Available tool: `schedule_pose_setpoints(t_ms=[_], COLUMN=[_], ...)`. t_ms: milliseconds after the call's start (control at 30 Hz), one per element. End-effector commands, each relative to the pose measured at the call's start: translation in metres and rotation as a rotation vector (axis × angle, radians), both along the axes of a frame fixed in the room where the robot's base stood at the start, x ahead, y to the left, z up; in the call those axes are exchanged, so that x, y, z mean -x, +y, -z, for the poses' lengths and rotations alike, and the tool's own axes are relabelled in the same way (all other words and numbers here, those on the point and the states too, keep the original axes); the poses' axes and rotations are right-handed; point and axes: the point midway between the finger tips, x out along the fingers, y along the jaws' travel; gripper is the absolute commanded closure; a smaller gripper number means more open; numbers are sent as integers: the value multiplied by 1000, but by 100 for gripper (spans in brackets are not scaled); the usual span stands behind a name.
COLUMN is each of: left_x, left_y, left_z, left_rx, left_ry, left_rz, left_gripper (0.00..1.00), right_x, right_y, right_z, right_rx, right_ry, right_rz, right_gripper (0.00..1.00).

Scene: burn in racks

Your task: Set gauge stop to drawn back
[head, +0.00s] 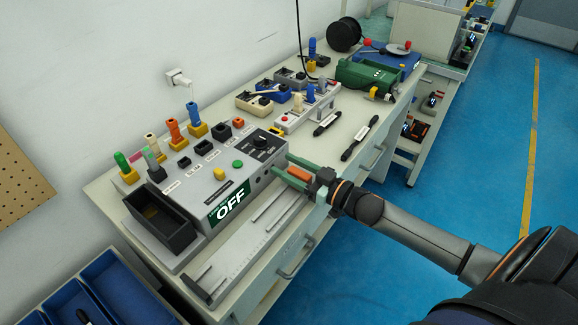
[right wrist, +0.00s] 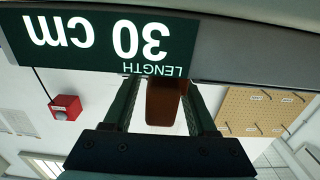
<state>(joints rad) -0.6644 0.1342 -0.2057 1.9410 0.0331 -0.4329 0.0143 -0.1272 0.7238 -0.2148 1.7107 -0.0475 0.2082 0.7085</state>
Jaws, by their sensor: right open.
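The long grey gauge bed (head: 232,262) with thin rails lies along the table's front edge, before the grey control box. An orange-brown block (head: 299,174), which looks like the gauge stop, is at the bed's right end. My right gripper (head: 283,166) is open, with its green fingers on either side of this block. In the right wrist view the block (right wrist: 163,103) shows between the two fingers; I cannot tell whether they touch it. A dark sign (right wrist: 110,40) above it reads "LENGTH 30 cm", upside down. My left gripper is not in view.
The control box (head: 215,180) shows an "OFF" sign (head: 230,203), buttons and a dial. Several coloured plugs stand behind it. Blue bins (head: 100,295) are at the lower left.

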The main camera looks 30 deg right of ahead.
Motion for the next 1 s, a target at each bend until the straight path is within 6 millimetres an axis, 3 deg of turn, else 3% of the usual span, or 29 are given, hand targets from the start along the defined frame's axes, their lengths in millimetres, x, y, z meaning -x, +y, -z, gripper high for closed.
schedule_pose_setpoints(t_ms=[67, 567, 1000], left_x=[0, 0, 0], left_y=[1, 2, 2], left_z=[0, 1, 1], left_rx=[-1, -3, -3], left_ry=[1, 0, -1], left_rz=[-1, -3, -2], left_gripper=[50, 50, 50], right_x=[0, 0, 0], right_y=[0, 0, 0], right_z=[0, 0, 0], right_rx=[0, 0, 0], right_ry=[0, 0, 0], right_rz=[0, 0, 0], right_gripper=[44, 100, 100])
